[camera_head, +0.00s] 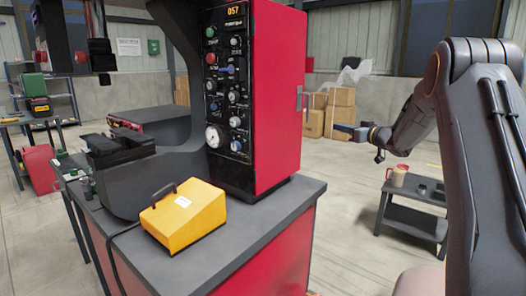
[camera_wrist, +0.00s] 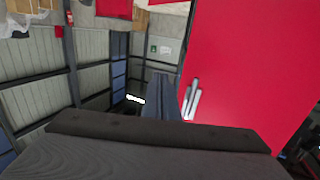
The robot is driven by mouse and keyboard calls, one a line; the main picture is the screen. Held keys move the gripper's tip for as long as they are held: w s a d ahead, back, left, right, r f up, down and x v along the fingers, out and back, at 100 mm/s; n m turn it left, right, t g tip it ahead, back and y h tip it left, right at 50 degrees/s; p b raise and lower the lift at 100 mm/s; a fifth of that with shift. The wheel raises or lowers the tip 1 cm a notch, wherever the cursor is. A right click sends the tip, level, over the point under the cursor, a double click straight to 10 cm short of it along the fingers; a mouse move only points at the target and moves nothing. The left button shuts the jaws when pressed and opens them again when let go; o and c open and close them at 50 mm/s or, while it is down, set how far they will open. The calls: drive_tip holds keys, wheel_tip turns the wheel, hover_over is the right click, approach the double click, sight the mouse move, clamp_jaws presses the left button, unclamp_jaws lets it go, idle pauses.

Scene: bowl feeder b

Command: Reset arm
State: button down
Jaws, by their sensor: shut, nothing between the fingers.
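My arm rises along the right side of the head view and bends back toward the left. My gripper (camera_head: 346,129) is at its end, in the air to the right of the red machine cabinet (camera_head: 278,95). It is small there, shut and empty. In the wrist view a dark grey part of my own arm end fills the bottom. The red cabinet side (camera_wrist: 250,70) with its metal handle (camera_wrist: 191,98) fills the right of that view. My gripper appears apart from the cabinet.
A yellow box (camera_head: 184,216) with a black handle sits on the grey-topped bench (camera_head: 262,232). Cardboard boxes (camera_head: 341,97) are stacked by the back wall. Open floor lies between bench and table.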

drive_tip(key=s+a+f+m+g+h, duration=0.1)
drive_tip(key=s+a+f+g, duration=0.4)
drive_tip(key=s, duration=1.3)
drive_tip(key=s+a+f+m+g+h+p, duration=0.1)
drive_tip(key=s+a+f+g+h, duration=0.3)
drive_tip(key=s, duration=1.5)
drive_tip(key=s+a+f+m+g+h, duration=0.2)
drive_tip(key=s+a+f+g, duration=0.4)
drive_tip(key=s, duration=1.2)
drive_tip(key=a+f+m, duration=0.1)
drive_tip(key=a+f, duration=0.2)
drive_tip(key=f, duration=0.2)
drive_tip(key=shift+s+g+h, duration=0.4)
drive_tip(key=shift+a, duration=0.15)
